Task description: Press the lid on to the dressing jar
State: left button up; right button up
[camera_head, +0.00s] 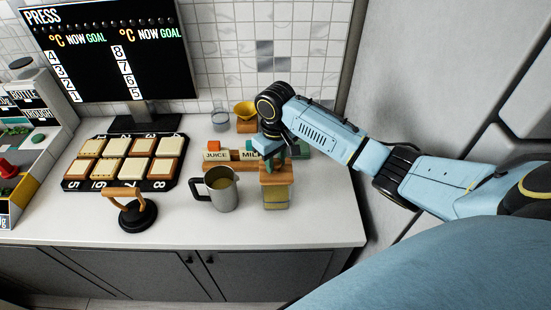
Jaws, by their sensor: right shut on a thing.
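The dressing jar (276,199) stands near the front right of the white counter and holds something yellowish. The wooden lid (276,175) is over the jar's mouth, lined up with it. I cannot tell whether it is seated fully or only resting there. My right gripper (272,157) points down from above and is shut on the lid's top part. The fingers partly hide the top of the lid. My left gripper is not in view.
A steel jug (220,191) stands just left of the jar. The counter's right end is clear.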

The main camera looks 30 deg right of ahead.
jog(key=shift+f, duration=0.3)
dwell(0.6)
jog(key=o, duration=1.1)
jog(key=shift+r, duration=0.1)
jog(key=shift+r, duration=2.45)
grip_shut()
jog(key=shift+s, duration=0.1)
